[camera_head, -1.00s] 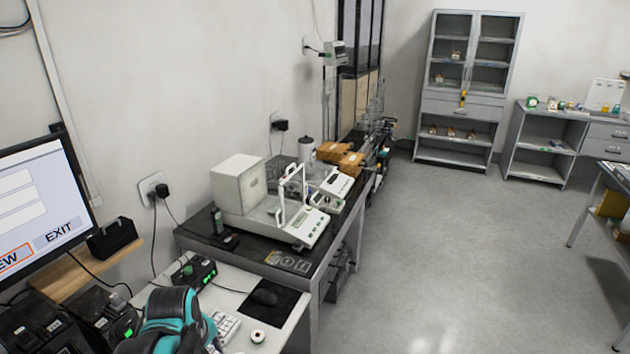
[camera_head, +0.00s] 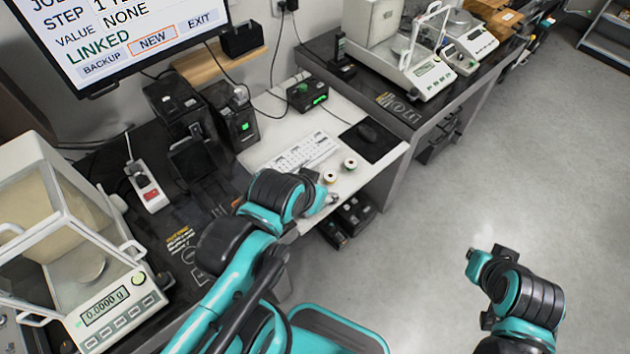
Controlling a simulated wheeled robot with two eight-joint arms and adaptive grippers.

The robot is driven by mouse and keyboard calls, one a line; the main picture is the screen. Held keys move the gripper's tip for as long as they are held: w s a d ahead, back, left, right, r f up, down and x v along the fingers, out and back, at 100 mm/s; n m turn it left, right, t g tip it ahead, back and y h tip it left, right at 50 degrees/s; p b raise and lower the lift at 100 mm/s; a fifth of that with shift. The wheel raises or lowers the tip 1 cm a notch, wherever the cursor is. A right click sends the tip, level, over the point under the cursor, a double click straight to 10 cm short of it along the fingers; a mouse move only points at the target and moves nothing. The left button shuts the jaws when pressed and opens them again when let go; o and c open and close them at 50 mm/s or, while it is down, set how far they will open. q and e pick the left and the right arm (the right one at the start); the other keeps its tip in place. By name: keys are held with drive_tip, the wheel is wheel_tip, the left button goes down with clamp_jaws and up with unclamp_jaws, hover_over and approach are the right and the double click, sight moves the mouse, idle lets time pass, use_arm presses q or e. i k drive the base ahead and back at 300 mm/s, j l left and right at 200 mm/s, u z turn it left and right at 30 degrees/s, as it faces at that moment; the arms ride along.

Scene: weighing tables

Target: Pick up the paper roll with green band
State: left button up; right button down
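Two small white paper rolls stand close together on the white desk, right of the keyboard. The farther right one (camera_head: 350,164) seems to show a green band, though it is small. The nearer left one (camera_head: 330,177) looks yellowish around its rim. My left gripper (camera_head: 332,198) is at the desk's front edge, just in front of the nearer roll and apart from the farther one. Its fingers are too small and partly hidden to judge. My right gripper (camera_head: 472,256) hangs over the open floor, away from the desk, and its fingers are not clear.
A green-lit box (camera_head: 307,95) stands behind the keyboard. Balances stand at both sides. The floor (camera_head: 440,195) at right is clear.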

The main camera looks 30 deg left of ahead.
sight(350, 164)
drive_tip(key=j+u, duration=0.1)
drive_tip(key=u, duration=0.8)
drive_tip(key=j+u, duration=0.1)
drive_tip(key=u, duration=0.3)
drive_tip(key=i+u, duration=0.1)
drive_tip(key=u, duration=0.35)
drive_tip(key=l+z, duration=0.4)
drive_tip(key=l, duration=0.7)
drive_tip(key=i+l+z, duration=0.1)
drive_tip(key=i+z, duration=0.2)
drive_tip(key=i, duration=0.3)
